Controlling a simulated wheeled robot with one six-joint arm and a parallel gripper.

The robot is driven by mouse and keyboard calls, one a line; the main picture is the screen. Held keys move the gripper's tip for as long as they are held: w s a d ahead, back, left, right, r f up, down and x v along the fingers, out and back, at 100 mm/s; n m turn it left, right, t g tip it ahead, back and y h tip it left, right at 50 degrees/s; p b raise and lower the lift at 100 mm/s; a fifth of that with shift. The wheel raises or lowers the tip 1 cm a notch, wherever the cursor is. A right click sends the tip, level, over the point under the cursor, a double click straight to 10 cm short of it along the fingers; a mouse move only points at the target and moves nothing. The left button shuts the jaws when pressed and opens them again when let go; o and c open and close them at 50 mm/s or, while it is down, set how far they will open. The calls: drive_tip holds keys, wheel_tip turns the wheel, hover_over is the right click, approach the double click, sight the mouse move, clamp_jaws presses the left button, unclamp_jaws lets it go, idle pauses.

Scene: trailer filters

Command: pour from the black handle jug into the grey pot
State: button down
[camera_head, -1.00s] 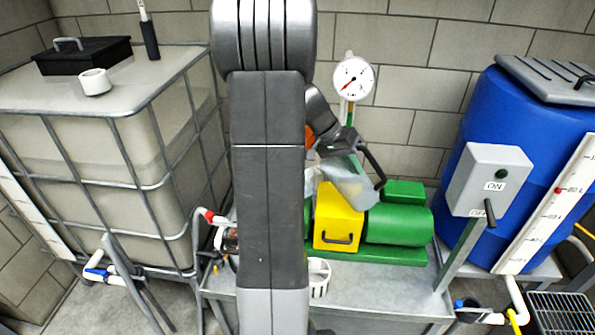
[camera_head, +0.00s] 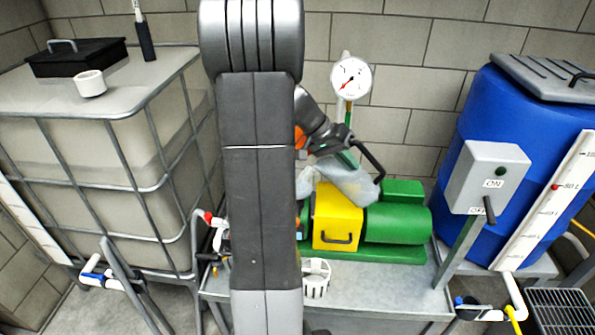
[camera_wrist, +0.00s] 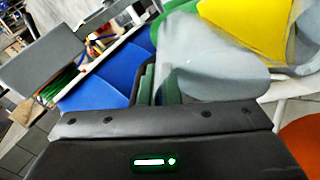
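The black handle jug (camera_head: 346,180) has a translucent grey body and a black handle (camera_head: 373,160). It is tilted far over, lying close to level above the yellow box, with its handle toward the upper right. My gripper (camera_head: 347,158) is shut on the jug from above. In the wrist view the jug (camera_wrist: 215,65) fills the upper middle, against my gripper's green fingers (camera_wrist: 158,85). I cannot make out the grey pot; the spot left of the yellow box is hidden behind my arm and the jug. I cannot see any liquid leaving the jug.
A green pump (camera_head: 398,224) with a yellow box (camera_head: 336,218) stands on a grey metal bench (camera_head: 375,285). A white basket (camera_head: 317,278) sits in front. A gauge (camera_head: 351,79) rises behind. A switch box (camera_head: 487,178) and blue tank (camera_head: 480,125) stand right; a caged tank (camera_head: 100,155) stands left.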

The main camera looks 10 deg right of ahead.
drive_tip(key=shift+w+a+r+g+h, duration=0.2)
drive_tip(key=shift+a+r+h, duration=0.25)
drive_tip(key=shift+r+h, duration=0.35)
drive_tip(key=shift+w+a+r+g+h, duration=0.1)
drive_tip(key=shift+a+r+g+h, duration=0.25)
drive_tip(key=shift+r+h, duration=0.45)
idle(5.5)
